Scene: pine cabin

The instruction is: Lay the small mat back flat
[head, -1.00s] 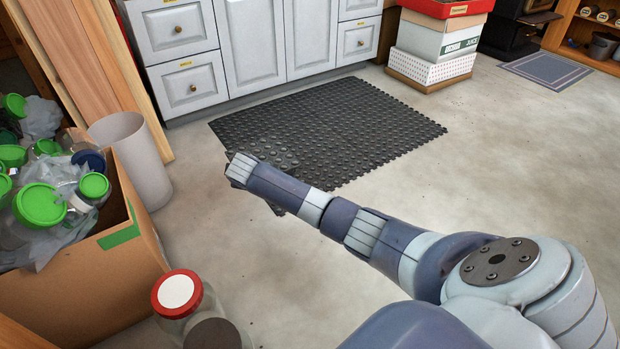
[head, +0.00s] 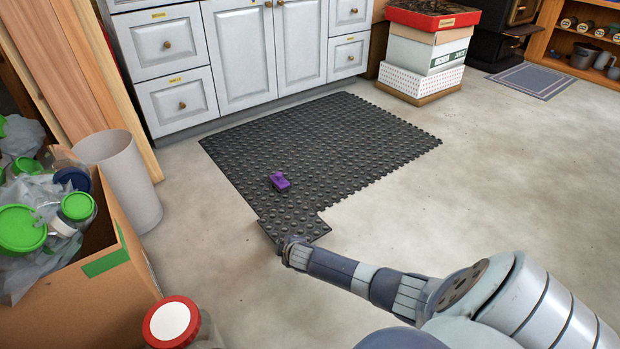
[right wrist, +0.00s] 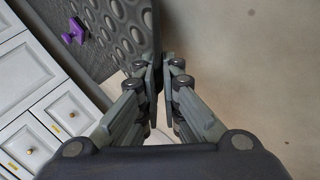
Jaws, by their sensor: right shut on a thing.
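The black studded rubber mat (head: 340,130) lies on the floor in front of the white cabinets. Its near corner (head: 300,228) is spread outward, and I cannot tell whether it touches the floor or is slightly raised. My right gripper (head: 288,246) is at this corner. In the right wrist view, the mat (right wrist: 118,32) runs to the fingertips and my right gripper (right wrist: 158,75) is shut on its edge. A small purple object (head: 279,181) sits on the mat near its left side; it also shows in the right wrist view (right wrist: 73,31). My left gripper is out of view.
A blue-grey mat (head: 531,81) lies flat at the far right. Stacked boxes (head: 425,62) stand beyond the black mat. A cardboard box (head: 85,295) of jars, a grey bin (head: 125,180) and a red-lidded jar (head: 172,323) are at left. The floor at right is clear.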

